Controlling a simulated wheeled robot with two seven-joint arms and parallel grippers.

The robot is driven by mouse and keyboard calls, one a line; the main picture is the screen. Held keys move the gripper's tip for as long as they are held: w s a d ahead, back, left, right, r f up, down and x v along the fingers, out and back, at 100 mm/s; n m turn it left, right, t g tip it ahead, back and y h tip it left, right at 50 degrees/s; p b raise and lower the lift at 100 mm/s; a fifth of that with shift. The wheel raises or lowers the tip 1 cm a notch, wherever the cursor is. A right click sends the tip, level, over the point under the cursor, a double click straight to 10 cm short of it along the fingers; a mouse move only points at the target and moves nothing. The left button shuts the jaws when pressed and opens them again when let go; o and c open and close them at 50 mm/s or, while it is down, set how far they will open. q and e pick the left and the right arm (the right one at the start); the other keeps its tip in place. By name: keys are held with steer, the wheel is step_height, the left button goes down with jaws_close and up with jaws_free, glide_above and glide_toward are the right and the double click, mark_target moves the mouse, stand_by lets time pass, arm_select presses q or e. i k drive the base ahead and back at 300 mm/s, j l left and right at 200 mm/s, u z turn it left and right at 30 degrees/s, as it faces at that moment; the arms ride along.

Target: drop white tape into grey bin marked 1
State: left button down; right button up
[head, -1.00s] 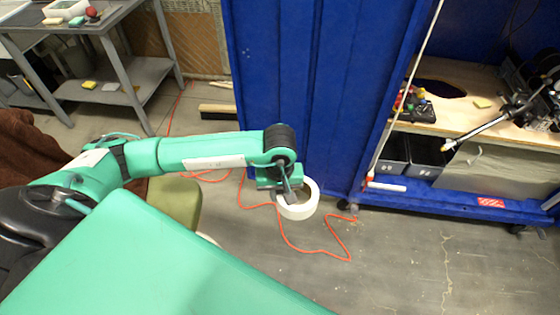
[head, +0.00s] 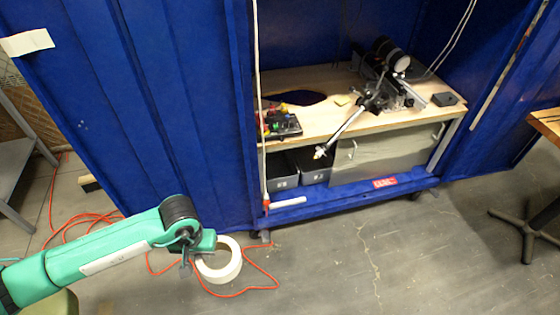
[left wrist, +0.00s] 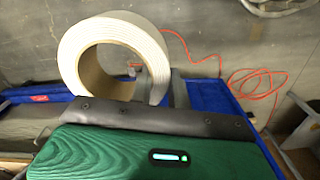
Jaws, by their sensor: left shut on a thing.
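My left gripper (head: 192,253) is shut on a roll of white tape (head: 234,262). It holds the roll by its rim, above the grey floor in front of the blue cabinet. The tape also shows in the left wrist view (left wrist: 150,50), upright beyond the gripper's dark edge. Two grey bins stand side by side under the wooden shelf, the left one (head: 283,183) and the right one (head: 316,176). Their markings are too small to read. The gripper is in front of the bins, to their left and lower in the picture. My right gripper is not in view.
The blue cabinet's raised lower edge (head: 345,200) runs in front of the bins. A jointed metal arm (head: 350,125) reaches out over the shelf (head: 330,110). An orange cable (head: 262,283) lies on the floor.

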mark_target(273, 173)
steer(key=i+l, duration=0.2)
steer(key=l, duration=0.15)
steer(key=i+l+u, duration=0.15)
steer(key=l, duration=0.2)
steer(key=i+l, duration=0.25)
steer(key=l, duration=0.15)
steer(key=i+l+u, duration=0.15)
steer(key=l, duration=0.2)
steer(key=i+l, duration=0.2)
steer(key=l, duration=0.2)
steer(key=u, duration=0.05)
